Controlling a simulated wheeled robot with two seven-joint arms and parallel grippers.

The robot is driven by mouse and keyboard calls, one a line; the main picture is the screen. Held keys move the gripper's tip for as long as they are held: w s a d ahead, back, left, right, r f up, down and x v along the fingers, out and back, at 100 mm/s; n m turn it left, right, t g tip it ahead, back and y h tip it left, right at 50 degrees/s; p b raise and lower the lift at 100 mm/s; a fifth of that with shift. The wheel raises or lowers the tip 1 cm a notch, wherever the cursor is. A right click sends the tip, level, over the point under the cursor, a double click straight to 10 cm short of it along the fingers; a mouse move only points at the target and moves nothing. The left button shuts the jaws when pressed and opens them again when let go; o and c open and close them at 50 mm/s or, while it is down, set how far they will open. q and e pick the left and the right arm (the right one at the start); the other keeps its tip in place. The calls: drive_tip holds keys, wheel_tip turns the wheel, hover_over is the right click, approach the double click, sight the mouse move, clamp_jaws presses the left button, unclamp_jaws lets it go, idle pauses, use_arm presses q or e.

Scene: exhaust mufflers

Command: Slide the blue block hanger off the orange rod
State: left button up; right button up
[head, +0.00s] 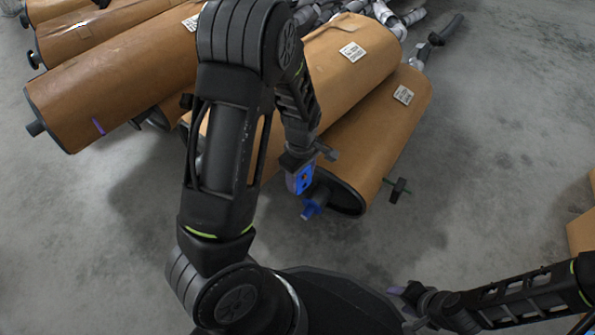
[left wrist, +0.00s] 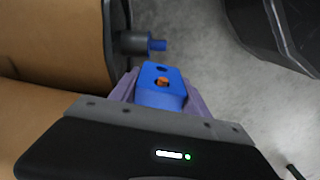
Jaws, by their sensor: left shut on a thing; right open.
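The blue block hanger (left wrist: 153,97) sits between the purple fingers of my left gripper (left wrist: 160,88), which is shut on it. It has two holes: one looks dark, and orange shows in the other. This orange spot is likely the orange rod (left wrist: 162,82); the rest of the rod is hidden. In the head view the blue block hanger (head: 304,181) and my left gripper (head: 299,176) are close by the near end of a brown-wrapped muffler (head: 372,140). My right gripper (head: 405,306) is open and empty at the lower right, away from the mufflers.
Next to the hanger, a grey pipe stub with a blue piece (head: 312,209) sticks out of the muffler's end. More wrapped mufflers lie to the left.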

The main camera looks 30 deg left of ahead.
use_arm(q)
drive_tip(key=s+d+p, duration=0.1)
drive_tip(key=d+p, duration=0.1)
drive_tip(key=d, duration=0.4)
drive_tip(key=shift+d, duration=0.2)
idle(0.8)
drive_tip(key=shift+r, duration=0.1)
idle(0.5)
